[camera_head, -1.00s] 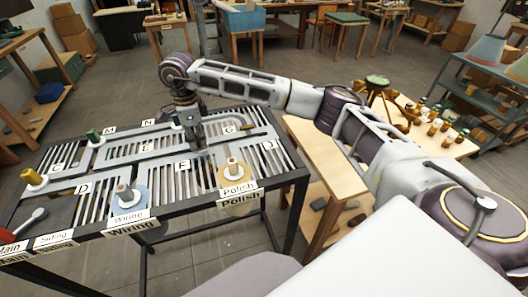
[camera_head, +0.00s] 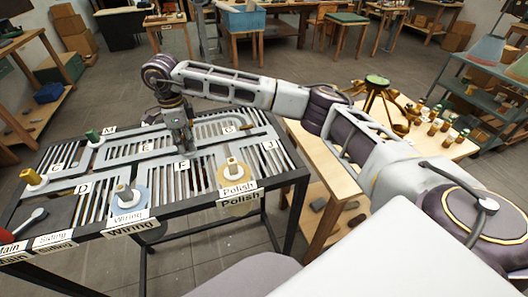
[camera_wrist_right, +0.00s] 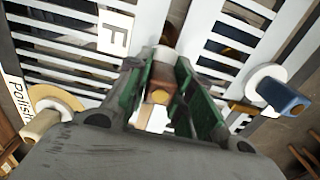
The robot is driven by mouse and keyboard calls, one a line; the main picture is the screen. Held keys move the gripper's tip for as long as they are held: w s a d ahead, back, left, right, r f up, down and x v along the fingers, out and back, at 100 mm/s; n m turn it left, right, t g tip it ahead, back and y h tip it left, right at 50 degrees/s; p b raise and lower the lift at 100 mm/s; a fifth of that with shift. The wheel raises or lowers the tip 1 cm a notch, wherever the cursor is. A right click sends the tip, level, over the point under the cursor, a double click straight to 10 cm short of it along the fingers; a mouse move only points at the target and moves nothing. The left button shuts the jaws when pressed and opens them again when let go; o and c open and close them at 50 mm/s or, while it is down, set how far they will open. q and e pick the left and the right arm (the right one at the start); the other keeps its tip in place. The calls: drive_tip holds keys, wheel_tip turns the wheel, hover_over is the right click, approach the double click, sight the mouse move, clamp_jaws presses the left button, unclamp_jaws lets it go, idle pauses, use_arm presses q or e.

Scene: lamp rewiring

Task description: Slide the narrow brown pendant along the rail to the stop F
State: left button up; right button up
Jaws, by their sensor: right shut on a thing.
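My right gripper (camera_head: 187,148) reaches down to the slotted rail board, just behind the label F (camera_head: 183,165). In the right wrist view its green-lined fingers (camera_wrist_right: 158,84) are closed around a narrow brown pendant (camera_wrist_right: 162,74). The gripper mostly hides the pendant in the head view. The label F also shows in the right wrist view (camera_wrist_right: 114,33), to the upper left of the held pendant. My left gripper is not in view.
A green-topped piece (camera_head: 93,136) and a yellow-topped piece (camera_head: 31,176) stand on the board's left part. A blue-topped piece (camera_wrist_right: 284,96) is right of the fingers in the wrist view.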

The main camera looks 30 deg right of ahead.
drive_tip(key=shift+w+a, duration=0.15)
drive_tip(key=shift+a, duration=0.4)
drive_tip(key=shift+w+a, duration=0.15)
drive_tip(key=shift+a, duration=0.4)
drive_tip(key=o, duration=1)
drive_tip(key=shift+o, duration=0.2)
wheel_tip(320, 180, up, 12)
idle(0.4)
